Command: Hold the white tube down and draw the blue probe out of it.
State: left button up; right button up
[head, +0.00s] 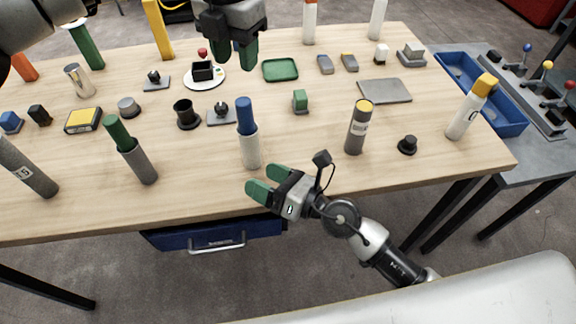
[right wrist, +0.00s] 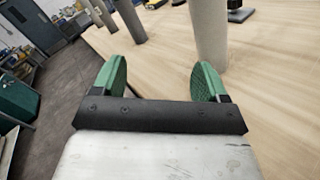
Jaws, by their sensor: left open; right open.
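The white tube (head: 250,152) stands upright near the front edge of the table, with the blue probe (head: 246,112) sticking up out of its top. My left gripper (head: 234,56) is open and empty above the table, beyond the probe. My right gripper (head: 263,180) is open and empty at the front edge, just in front of the tube and a little to its right. In the right wrist view the green fingers (right wrist: 160,80) are wide apart, and a pale tube (right wrist: 209,35) stands ahead, beyond the right finger. The probe is out of that view.
A grey tube with a green probe (head: 130,148) stands to the left. A grey tube with a yellow top (head: 358,128) stands to the right. A green block (head: 300,102) and a small grey plate (head: 222,112) lie behind. The wooden table (head: 310,145) is bare right of the tube.

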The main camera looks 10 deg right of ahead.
aim_at(245, 114)
jog(key=w+d+n, duration=0.1)
jog(key=w+d+f+n+t+h, duration=0.1)
jog(key=d, duration=0.1)
jog(key=w+d+n, duration=0.1)
jog(key=n, duration=0.1)
jog(key=shift+w+d+f, duration=0.25)
jog(key=shift+d, duration=0.1)
jog(key=x, duration=1)
jog(key=shift+w, duration=0.35)
jog(key=c, duration=0.9)
pick_arm(q)
jog(key=o, duration=0.4)
jog(key=shift+f, duration=0.15)
jog(key=shift+c, duration=0.2)
pick_arm(e)
jog(key=shift+c, duration=0.6)
pick_arm(q)
jog(key=shift+d+f+n, duration=0.15)
jog(key=shift+f+n, duration=0.3)
jog(key=shift+n, duration=0.15)
jog(key=shift+f+n, duration=0.4)
notch_tip(245, 114, down, 12)
jog(key=shift+r, duration=0.2)
